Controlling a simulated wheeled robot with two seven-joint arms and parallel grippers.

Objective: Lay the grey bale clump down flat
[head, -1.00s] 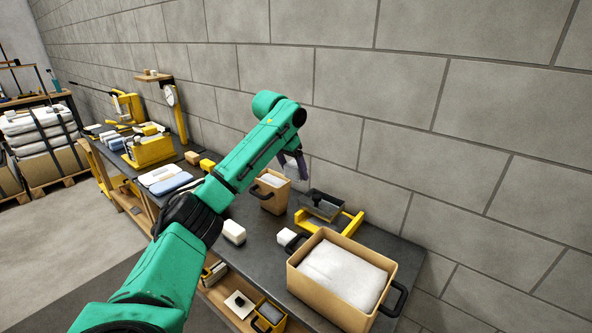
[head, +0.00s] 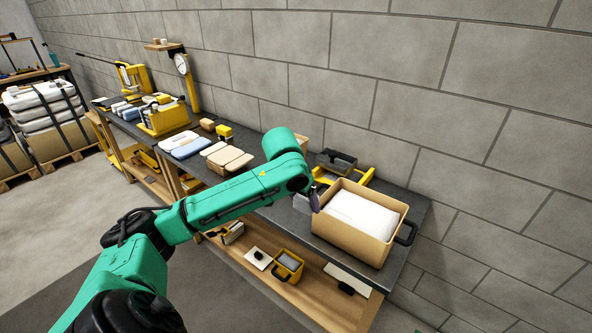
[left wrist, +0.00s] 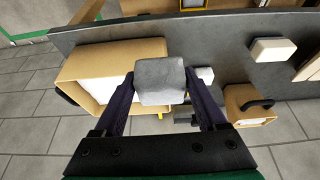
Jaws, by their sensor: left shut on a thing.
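The grey bale clump (left wrist: 160,82) is a rough grey block between the two dark fingers of my left gripper (left wrist: 160,74) in the left wrist view. The gripper is shut on it. The clump looks held above the dark bench top; the gap below cannot be judged. In the head view my left gripper (head: 315,197) is at the left side of the large tan bin, and my green arm largely hides the clump there. My right gripper is not in view.
The large tan bin (head: 345,236) with white filling stands at the bench's right end. A yellow frame with a grey tray (head: 337,161) is behind it. Beige pads (head: 228,157) lie farther left. In the wrist view, a white block (left wrist: 271,49) and smaller bin (left wrist: 246,104) are to the right.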

